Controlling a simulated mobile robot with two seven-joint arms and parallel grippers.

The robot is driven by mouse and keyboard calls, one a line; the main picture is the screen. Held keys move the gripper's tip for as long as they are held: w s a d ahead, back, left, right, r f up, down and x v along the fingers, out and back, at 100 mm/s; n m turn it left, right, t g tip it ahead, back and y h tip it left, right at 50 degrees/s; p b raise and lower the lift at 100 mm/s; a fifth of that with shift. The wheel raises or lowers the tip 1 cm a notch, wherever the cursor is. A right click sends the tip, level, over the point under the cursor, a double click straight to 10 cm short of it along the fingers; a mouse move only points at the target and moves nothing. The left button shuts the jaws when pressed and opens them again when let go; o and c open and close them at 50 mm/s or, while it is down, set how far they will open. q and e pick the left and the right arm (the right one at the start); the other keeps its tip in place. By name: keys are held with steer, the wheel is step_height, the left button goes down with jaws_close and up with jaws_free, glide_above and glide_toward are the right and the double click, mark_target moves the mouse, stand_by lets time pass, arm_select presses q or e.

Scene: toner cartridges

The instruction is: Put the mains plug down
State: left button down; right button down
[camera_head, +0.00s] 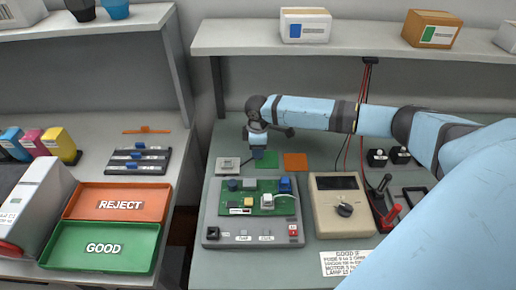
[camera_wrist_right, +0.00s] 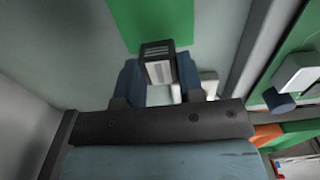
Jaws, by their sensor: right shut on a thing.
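My right gripper (camera_head: 257,153) is above the bench, at the left edge of a green square (camera_head: 269,157). In the right wrist view its two blue fingers (camera_wrist_right: 159,84) are shut on a small dark block with a pale face (camera_wrist_right: 158,64), which I take to be the mains plug. The green square (camera_wrist_right: 152,20) lies beyond it there. In the head view the fingers and wrist hide the plug. A small grey box (camera_head: 228,164) with a dark lead sits left of the gripper. My left gripper is not in view.
A grey fixture (camera_head: 211,222) with a green circuit board (camera_head: 240,196) stands just in front. An orange square (camera_head: 295,162) lies right of the green one, and a beige meter (camera_head: 341,214) stands further right. Red and green trays (camera_head: 128,240) are on the left bench.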

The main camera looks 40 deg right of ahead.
steer(key=shift+f, duration=0.25)
steer(key=c, duration=0.7)
jaws_free()
steer(key=shift+f, duration=0.15)
steer(key=shift+c, duration=0.2)
step_height(320, 180, up, 12)
steer(key=shift+r, duration=0.2)
